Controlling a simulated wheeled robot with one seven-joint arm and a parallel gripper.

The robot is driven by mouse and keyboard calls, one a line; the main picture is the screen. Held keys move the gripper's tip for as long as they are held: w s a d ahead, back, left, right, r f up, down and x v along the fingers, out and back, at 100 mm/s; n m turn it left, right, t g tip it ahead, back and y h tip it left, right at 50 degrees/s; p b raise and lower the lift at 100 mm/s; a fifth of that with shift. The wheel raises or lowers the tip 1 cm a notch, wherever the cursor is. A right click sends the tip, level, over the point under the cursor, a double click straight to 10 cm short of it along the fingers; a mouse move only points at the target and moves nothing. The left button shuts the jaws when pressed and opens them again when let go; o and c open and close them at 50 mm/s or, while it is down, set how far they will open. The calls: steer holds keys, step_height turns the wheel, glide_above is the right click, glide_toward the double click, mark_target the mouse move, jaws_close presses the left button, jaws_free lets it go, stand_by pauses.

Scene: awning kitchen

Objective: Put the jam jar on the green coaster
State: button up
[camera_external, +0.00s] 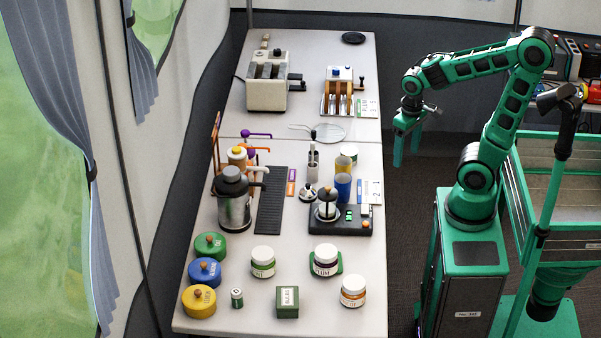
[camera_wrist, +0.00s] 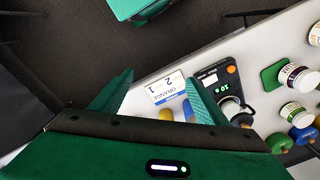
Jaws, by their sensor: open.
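Three white-lidded jars stand near the front of the counter. One with a dark label reading PLUM (camera_external: 325,262) appears to stand on the green coaster (camera_external: 340,261); the wrist view shows this jar (camera_wrist: 297,78) over one side of the coaster (camera_wrist: 272,77). A jar with a green label (camera_external: 263,263) is to its left, and a jar with an orange label (camera_external: 353,292) is in front to the right. Which jar is the jam jar is not clear. My gripper (camera_external: 406,147) is open and empty, beyond the counter's right edge; its fingers also show in the wrist view (camera_wrist: 157,77).
A black scale-like device (camera_external: 352,220) with a small pot stands behind the jars. Green, blue and yellow (camera_external: 199,301) canisters line the left edge. A green box (camera_external: 288,302) and small can (camera_external: 237,298) stand in front. A metal pot (camera_external: 234,205) is farther back.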

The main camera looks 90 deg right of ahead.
steer(key=s+d+r+n, duration=0.1)
steer(key=s+r, duration=0.1)
steer(key=s, duration=0.4)
steer(key=shift+d+r, duration=0.25)
steer(key=shift+d, duration=0.05)
steer(key=shift+w, duration=0.1)
